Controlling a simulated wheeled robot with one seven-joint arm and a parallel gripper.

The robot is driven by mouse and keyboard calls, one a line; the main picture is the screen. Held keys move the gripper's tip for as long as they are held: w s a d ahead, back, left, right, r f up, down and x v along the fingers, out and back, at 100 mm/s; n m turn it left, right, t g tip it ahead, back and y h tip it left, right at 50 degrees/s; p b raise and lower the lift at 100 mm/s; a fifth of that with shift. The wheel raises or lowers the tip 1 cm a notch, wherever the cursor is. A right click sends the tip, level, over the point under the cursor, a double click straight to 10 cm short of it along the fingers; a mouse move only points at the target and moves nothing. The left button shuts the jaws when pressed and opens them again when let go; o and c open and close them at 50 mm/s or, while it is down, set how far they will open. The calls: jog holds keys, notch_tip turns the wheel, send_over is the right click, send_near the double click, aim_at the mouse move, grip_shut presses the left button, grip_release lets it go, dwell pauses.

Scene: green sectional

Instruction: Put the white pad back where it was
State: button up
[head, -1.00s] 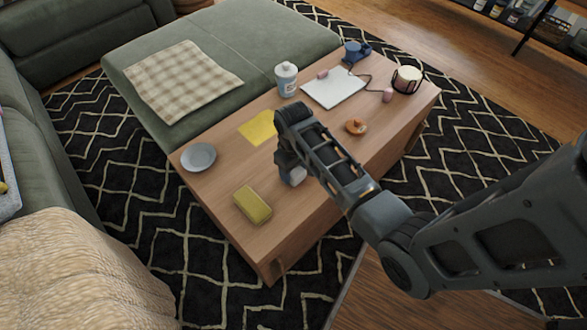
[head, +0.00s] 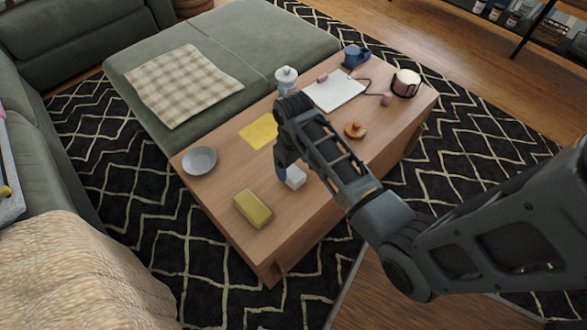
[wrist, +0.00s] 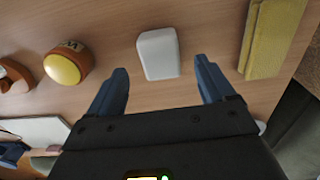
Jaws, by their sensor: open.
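The white pad (head: 295,177), a small white block, lies on the wooden coffee table (head: 225,222). My gripper (head: 284,168) is beside and partly over it in the head view, with the arm hiding some of the table. In the wrist view the pad (wrist: 158,54) lies ahead of my open gripper (wrist: 160,72), centred between the two blue-grey fingers. Table shows on both sides of the pad, and neither finger touches it. Nothing is held.
A yellow block (head: 252,208) lies on one side of the pad. An orange jar with a yellow top (wrist: 68,62) is on the other. A grey plate (head: 200,160), yellow sheet (head: 259,131), white bottle (head: 286,79) and white board (head: 336,91) also occupy the table.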

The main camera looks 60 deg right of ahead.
aim_at(293, 173)
notch_tip(293, 173, up, 8)
jog(key=p, duration=0.1)
jog(key=s+a+f+n+t+h, duration=0.1)
jog(key=s+a+f+t+h, duration=0.15)
jog(key=s+a+t, duration=0.65)
jog(key=s+a+r+t, duration=0.2)
jog(key=s+r, duration=0.3)
jog(key=r, duration=0.3)
jog(key=s+a+r+n+t+y, duration=0.1)
jog(key=s+a+r, duration=0.3)
jog(key=r, duration=0.4)
jog(key=s+a+r+n+t+y, duration=0.1)
jog(key=s+a+r+t, duration=0.2)
jog(key=r, duration=0.5)
jog(key=s+a, duration=0.1)
jog(key=s, duration=0.1)
jog(key=shift+s+r, duration=0.2)
jog(key=shift+s, duration=0.15)
jog(key=shift+d+y, duration=0.1)
jog(key=shift+y, duration=0.15)
